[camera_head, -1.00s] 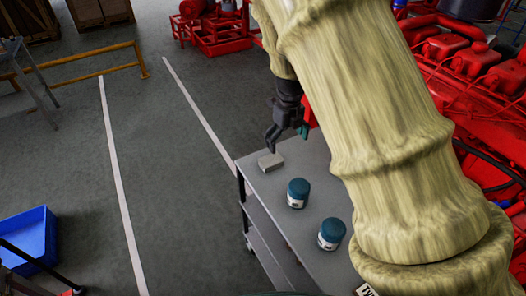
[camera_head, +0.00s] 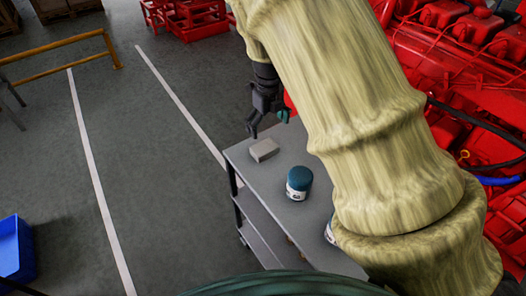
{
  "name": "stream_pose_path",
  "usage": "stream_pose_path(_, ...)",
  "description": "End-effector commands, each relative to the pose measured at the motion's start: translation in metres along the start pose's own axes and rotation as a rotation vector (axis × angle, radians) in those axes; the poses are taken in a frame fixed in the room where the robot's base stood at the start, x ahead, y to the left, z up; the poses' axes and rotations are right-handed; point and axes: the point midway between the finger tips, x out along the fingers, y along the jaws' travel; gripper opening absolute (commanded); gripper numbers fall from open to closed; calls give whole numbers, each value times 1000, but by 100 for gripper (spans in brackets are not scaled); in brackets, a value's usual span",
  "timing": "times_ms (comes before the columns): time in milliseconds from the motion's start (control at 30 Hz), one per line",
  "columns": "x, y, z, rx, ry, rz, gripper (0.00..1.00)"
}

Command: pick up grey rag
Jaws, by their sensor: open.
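A small grey block-shaped thing, which looks like the folded grey rag (camera_head: 264,150), lies on the top of the grey cart (camera_head: 262,186) near its far left corner. My gripper (camera_head: 268,124) is open and empty, just above and beyond the rag, with its fingers pointing down. A gap shows between the fingertips and the rag, but how high they are is hard to tell. My arm hides the right part of the cart top.
A blue-lidded jar (camera_head: 299,183) stands on the cart near the rag. A second jar (camera_head: 329,231) is mostly hidden behind my arm. A red engine (camera_head: 470,75) is at the right. A blue bin (camera_head: 14,248) stands on the floor at left. Open floor lies left of the cart.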

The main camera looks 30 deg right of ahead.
Motion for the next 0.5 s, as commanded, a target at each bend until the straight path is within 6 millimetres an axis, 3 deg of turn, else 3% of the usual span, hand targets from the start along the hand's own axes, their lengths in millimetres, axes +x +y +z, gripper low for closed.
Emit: stream_pose_path(500, 53, 2, 2, -2, 0, 0, 100)
